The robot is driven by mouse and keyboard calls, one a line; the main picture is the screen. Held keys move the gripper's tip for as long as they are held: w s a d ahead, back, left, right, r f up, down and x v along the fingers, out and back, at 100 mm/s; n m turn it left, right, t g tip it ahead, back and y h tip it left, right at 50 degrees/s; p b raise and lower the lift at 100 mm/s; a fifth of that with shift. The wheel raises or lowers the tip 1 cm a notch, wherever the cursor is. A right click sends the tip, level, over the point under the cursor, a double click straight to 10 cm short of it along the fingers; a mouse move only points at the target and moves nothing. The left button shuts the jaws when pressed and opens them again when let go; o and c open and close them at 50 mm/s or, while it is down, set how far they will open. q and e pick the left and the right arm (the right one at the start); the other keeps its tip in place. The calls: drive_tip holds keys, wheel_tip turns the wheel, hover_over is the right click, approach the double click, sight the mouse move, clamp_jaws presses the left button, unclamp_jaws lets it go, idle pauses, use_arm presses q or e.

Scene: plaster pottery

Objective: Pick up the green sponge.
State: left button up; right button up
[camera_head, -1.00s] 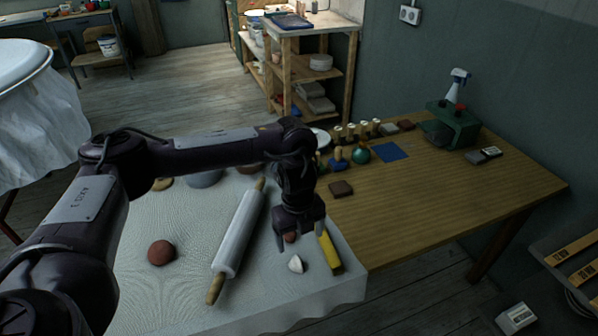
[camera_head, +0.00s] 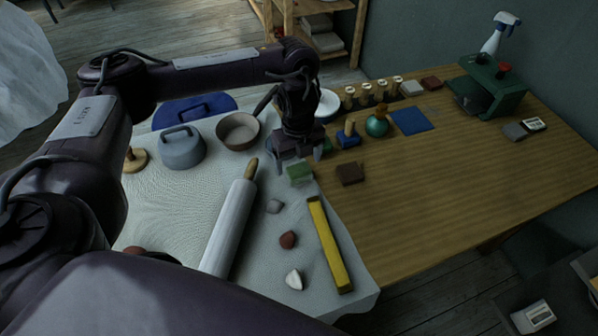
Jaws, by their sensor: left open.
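The green sponge (camera_head: 299,173) is a small block on the white cloth near its right edge, beside the wooden table. My left gripper (camera_head: 298,161) is open, pointing down just behind and above the sponge. Its fingers show at either side, and it covers part of the sponge's far side. I cannot tell whether the fingers touch it. My right gripper is not in view.
A white rolling pin (camera_head: 231,225), a yellow bar (camera_head: 328,243) and small lumps lie in front. A brown block (camera_head: 350,173) sits just right of the sponge. The right table's middle is clear.

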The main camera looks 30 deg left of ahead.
sight(299, 169)
use_arm(q)
wheel_tip(299, 169, down, 4)
drive_tip(key=shift+w+f+b, duration=0.15)
drive_tip(key=shift+b, duration=0.4)
drive_tip(key=shift+f, duration=0.25)
drive_tip(key=shift+r, duration=0.1)
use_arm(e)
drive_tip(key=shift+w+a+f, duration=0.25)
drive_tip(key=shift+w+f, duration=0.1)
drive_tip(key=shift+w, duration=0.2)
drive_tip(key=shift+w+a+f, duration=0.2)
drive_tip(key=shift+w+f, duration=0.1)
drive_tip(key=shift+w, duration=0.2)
use_arm(q)
drive_tip(key=c, duration=1.1)
drive_tip(key=shift+o, duration=0.2)
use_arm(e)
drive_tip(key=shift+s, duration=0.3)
